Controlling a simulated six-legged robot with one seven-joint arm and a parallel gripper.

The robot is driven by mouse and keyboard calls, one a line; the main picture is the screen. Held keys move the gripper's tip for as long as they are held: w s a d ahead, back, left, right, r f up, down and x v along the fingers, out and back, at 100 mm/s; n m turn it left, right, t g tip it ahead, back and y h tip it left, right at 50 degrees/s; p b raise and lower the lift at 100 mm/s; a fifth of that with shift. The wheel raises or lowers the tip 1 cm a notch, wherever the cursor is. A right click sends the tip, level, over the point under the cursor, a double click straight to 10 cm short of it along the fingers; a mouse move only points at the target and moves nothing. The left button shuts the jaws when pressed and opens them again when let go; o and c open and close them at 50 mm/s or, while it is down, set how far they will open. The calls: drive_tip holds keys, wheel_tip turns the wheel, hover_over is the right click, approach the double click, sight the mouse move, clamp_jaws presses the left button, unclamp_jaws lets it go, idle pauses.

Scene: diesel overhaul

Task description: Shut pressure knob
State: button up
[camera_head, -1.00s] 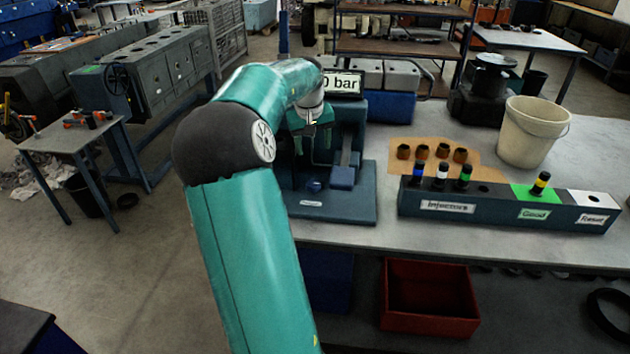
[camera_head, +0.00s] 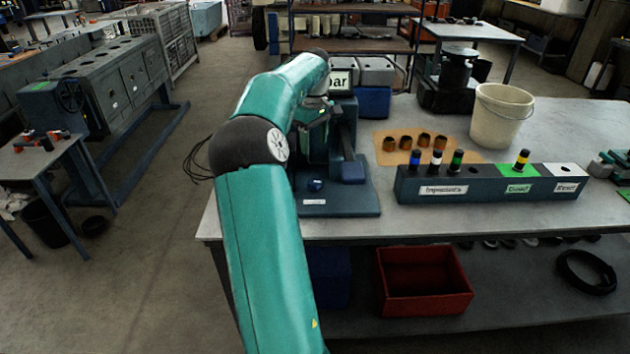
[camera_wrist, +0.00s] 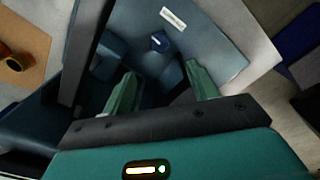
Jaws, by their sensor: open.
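The likely pressure knob, a small blue knob (camera_head: 315,186), sits on the base of the dark blue test stand (camera_head: 345,205), behind a small white label. The wrist view also shows the knob (camera_wrist: 158,41), beyond the fingertips and roughly in line with the gap between them. My gripper (camera_wrist: 161,76) is open and empty, with its two green fingers apart and not touching the knob. In the head view my gripper (camera_head: 314,118) is above the knob, at the stand's upright. My arm covers part of the pressure display (camera_head: 342,80); only its "bar" end shows.
A blue block (camera_head: 352,171) is right of the knob. An injector rack (camera_head: 420,192) holds several banded injectors, one in its green "Good" section. Several brown cups (camera_head: 407,143) stand behind it. A white bucket (camera_head: 501,115) is at right. A red bin (camera_head: 424,282) is below the table.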

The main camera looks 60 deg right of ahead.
sight(315, 182)
wheel_tip(315, 182, down, 14)
drive_tip(key=shift+d+r, duration=0.1)
idle(0.5)
